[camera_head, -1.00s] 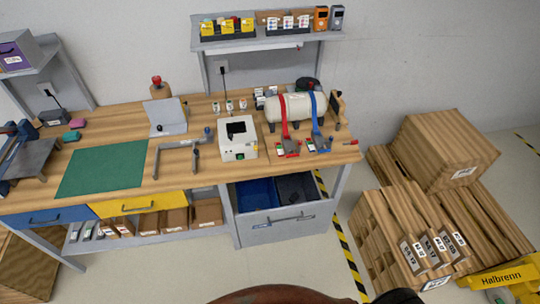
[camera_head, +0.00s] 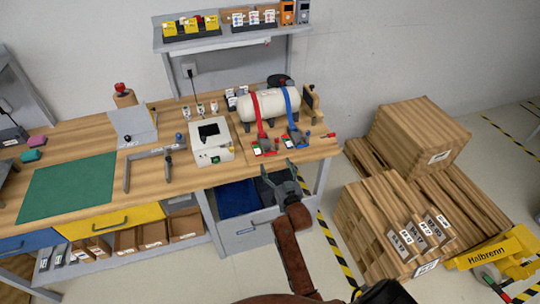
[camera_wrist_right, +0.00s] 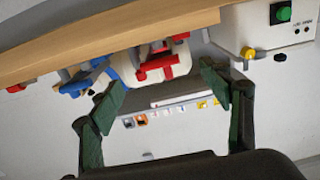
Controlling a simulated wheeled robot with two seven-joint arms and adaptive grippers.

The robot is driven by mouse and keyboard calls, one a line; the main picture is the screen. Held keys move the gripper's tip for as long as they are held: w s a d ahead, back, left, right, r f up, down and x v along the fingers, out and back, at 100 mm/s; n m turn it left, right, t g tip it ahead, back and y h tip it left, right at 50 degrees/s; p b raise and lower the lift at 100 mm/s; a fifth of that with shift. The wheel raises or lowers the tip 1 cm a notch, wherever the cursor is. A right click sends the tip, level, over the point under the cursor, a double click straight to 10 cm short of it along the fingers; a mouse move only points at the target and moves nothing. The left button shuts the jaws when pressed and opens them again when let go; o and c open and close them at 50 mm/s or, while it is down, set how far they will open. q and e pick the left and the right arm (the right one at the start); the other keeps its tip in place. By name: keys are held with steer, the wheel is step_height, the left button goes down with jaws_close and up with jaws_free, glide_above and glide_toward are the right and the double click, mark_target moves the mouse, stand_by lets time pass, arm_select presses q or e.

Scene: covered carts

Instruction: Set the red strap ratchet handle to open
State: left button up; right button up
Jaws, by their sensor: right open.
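The red strap (camera_head: 258,110) runs over a white cylindrical tank (camera_head: 273,104) at the right end of the workbench. Its red ratchet (camera_head: 265,146) sits at the front foot of the strap. I cannot tell the handle's angle. The red ratchet also shows in the right wrist view (camera_wrist_right: 157,64), beyond the gap between the fingers. My right gripper (camera_head: 281,176) is open and empty, in front of the bench's front edge and apart from the ratchet. It also frames the right wrist view (camera_wrist_right: 165,92). My left gripper is not in view.
A blue strap (camera_head: 290,100) with a blue ratchet (camera_head: 296,138) stands just right of the red one. A white box with a green button (camera_head: 212,143) is to the left. The bench edge (camera_wrist_right: 110,45) lies close to the gripper.

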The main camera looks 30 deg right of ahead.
mark_target(270, 153)
steer(key=x, duration=0.7)
steer(key=shift+w+d+b, duration=0.1)
steer(key=shift+w+b, duration=0.15)
steer(key=shift+b, duration=0.05)
steer(key=shift+c, duration=0.4)
steer(key=c, duration=1.6)
